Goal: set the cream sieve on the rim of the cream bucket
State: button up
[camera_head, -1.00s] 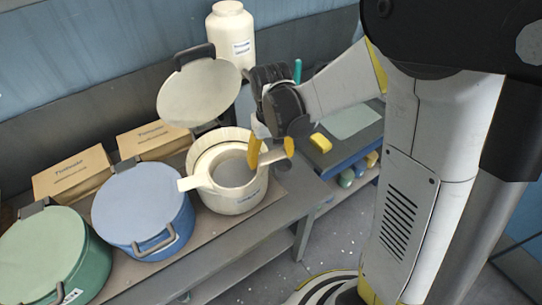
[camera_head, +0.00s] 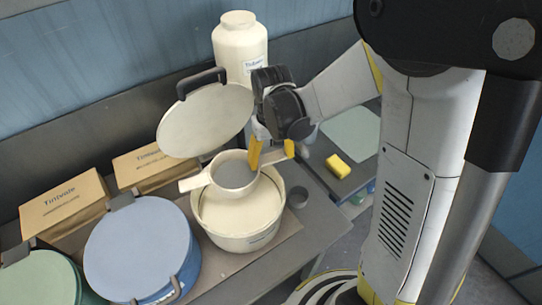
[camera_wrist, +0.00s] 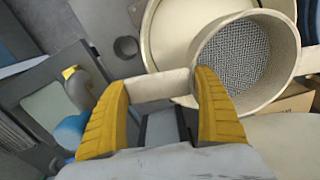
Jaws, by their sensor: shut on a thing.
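The cream sieve (camera_head: 235,172) is a round ring with grey mesh and two handles. My gripper (camera_head: 271,155) is shut on its right handle; in the wrist view my gripper (camera_wrist: 160,100) has a yellow finger at each side of that handle. The cream bucket (camera_head: 243,230) stands open on the bench with its round lid (camera_head: 203,120) tilted up behind it. The sieve is over the back part of the bucket's opening, its far handle pointing left. In the wrist view the sieve (camera_wrist: 243,55) overlaps the bucket rim (camera_wrist: 148,40). I cannot tell whether they touch.
A blue lidded bucket (camera_head: 142,245) and a green one (camera_head: 38,280) stand to the left, with cardboard boxes (camera_head: 65,205) behind. A cream jar (camera_head: 240,45) is at the back. A small grey cup (camera_head: 297,197) and a yellow sponge (camera_head: 347,170) are to the right.

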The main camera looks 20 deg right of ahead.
notch_tip(320, 180, down, 6)
jog(key=b, duration=0.5)
jog(key=shift+f, duration=0.25)
jog(key=shift+f+b, duration=0.15)
jog(key=shift+b, duration=0.15)
dwell(0.5)
jog(key=o, duration=1.2)
jog(key=shift+c, duration=0.2)
jog(key=shift+r, duration=4)
jog(key=shift+f, duration=0.15)
